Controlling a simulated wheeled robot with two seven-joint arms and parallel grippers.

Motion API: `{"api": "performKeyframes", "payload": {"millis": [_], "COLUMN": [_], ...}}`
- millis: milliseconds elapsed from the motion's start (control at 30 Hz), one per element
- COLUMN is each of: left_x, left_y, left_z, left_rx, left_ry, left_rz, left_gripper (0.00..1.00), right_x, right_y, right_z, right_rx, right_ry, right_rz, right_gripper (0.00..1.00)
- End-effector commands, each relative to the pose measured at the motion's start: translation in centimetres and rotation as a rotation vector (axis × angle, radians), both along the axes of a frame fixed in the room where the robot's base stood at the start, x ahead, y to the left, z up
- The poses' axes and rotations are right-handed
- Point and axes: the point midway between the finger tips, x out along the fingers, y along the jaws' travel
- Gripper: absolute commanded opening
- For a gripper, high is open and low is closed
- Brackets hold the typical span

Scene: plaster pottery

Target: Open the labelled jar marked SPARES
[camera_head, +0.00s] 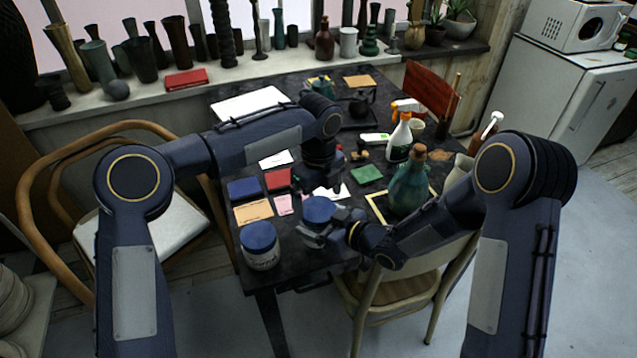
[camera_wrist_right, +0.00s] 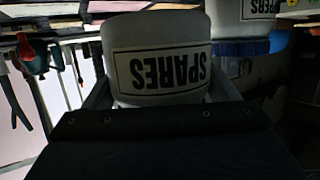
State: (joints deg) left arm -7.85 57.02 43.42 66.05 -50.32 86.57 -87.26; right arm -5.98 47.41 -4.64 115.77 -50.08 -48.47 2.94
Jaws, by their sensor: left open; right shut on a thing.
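The SPARES jar is a white jar with a black-framed label, seen upside down in the right wrist view (camera_wrist_right: 160,65). In the head view its round blue lid (camera_head: 318,208) shows at the table's front. My right gripper (camera_head: 322,235) is shut on the jar's body, with a finger on each side in the wrist view. My left gripper (camera_head: 323,190) is open, pointing down just above and behind the blue lid. I cannot tell whether it touches the lid. The lid is hidden in the wrist view, and most of the jar body is hidden in the head view.
A second white jar with a blue lid (camera_head: 260,242) stands to the left at the table's front edge. A teal bottle (camera_head: 408,188) stands close to my right forearm. A white spray bottle (camera_head: 399,140) is behind it. Coloured tiles (camera_head: 278,180) lie left of my left gripper.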

Motion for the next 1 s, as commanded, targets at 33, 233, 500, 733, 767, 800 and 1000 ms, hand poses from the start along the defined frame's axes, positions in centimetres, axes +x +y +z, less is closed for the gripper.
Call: {"api": "performKeyframes", "payload": {"millis": [33, 233, 500, 733, 767, 800, 1000], "left_x": [-0.1, -0.1, -0.1, -0.1, -0.1, 0.0, 0.0], "left_y": [0.0, 0.0, 0.0, 0.0, 0.0, 0.0, 0.0], "left_z": [-0.8, -2.5, -2.8, -2.8, -2.8, -2.8, -2.7], "left_rx": [0.000, -0.001, -0.001, -0.001, -0.001, -0.001, -0.001], "left_ry": [0.003, 0.001, 0.000, 0.000, 0.000, 0.000, -0.001], "left_rz": [-0.002, 0.001, 0.001, 0.001, 0.001, 0.001, 0.022], "left_gripper": [0.95, 0.95, 0.95, 0.71, 0.67, 0.62, 0.49], "right_x": [0.0, 0.0, 0.0, 0.0, 0.0, 0.0, 0.0], "right_y": [0.0, 0.0, 0.0, 0.0, 0.0, 0.0, 0.0], "right_z": [0.1, 0.1, 0.1, 0.1, 0.1, 0.1, 0.1], "right_rx": [0.002, 0.002, 0.002, 0.002, 0.002, 0.002, 0.002], "right_ry": [-0.003, -0.003, -0.003, -0.003, -0.003, -0.003, -0.003], "right_rz": [0.000, 0.000, 0.000, 0.000, 0.000, 0.000, 0.000], "right_gripper": [0.17, 0.17, 0.17, 0.17, 0.17, 0.17, 0.17]}}
